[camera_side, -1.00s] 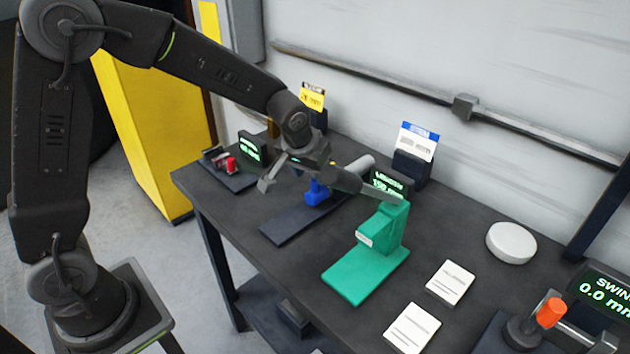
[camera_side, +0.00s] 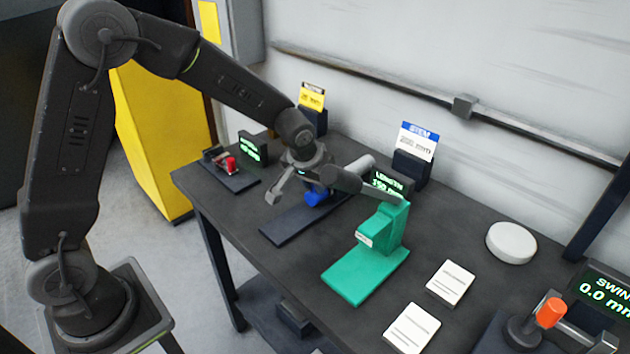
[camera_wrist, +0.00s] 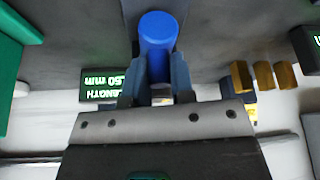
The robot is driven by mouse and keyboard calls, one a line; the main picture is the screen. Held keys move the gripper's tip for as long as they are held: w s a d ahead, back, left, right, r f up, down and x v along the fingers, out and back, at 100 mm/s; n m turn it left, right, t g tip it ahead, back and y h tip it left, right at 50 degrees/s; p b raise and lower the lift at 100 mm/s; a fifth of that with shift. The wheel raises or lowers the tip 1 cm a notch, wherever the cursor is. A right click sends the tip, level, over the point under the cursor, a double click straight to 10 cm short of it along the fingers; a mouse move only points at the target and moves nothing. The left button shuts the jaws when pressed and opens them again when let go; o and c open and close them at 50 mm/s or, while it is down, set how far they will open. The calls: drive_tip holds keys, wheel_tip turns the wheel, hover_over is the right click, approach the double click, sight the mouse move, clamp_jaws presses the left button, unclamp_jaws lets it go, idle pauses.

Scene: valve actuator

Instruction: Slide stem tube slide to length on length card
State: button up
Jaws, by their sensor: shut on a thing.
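The stem tube slide has a blue grip (camera_side: 316,194) on a dark flat base (camera_side: 290,226), with a grey cylinder (camera_side: 360,164) behind it. The blue grip also shows in the wrist view (camera_wrist: 158,32), between the two fingers. My gripper (camera_wrist: 158,75) is shut on this blue grip. In the side view my gripper (camera_side: 312,182) hides the grip's upper part. A length display (camera_side: 390,183) beside it appears to read 150 mm; it also shows in the wrist view (camera_wrist: 103,84), partly hidden. The length card (camera_side: 418,142), with a blue "STEM" header, stands in a dark holder and appears to read 200 mm.
A green stand (camera_side: 378,252) is close to the slide's right. A red-handled device (camera_side: 230,165) and a yellow-headed card (camera_side: 312,97) are on the left and back. White cards (camera_side: 450,283), a round white disc (camera_side: 511,243) and an orange-knobbed device (camera_side: 549,312) are on the right.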

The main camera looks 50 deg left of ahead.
sight(299, 217)
clamp_jaws()
drive_tip(key=s, duration=0.5)
drive_tip(key=o, duration=0.6)
unclamp_jaws()
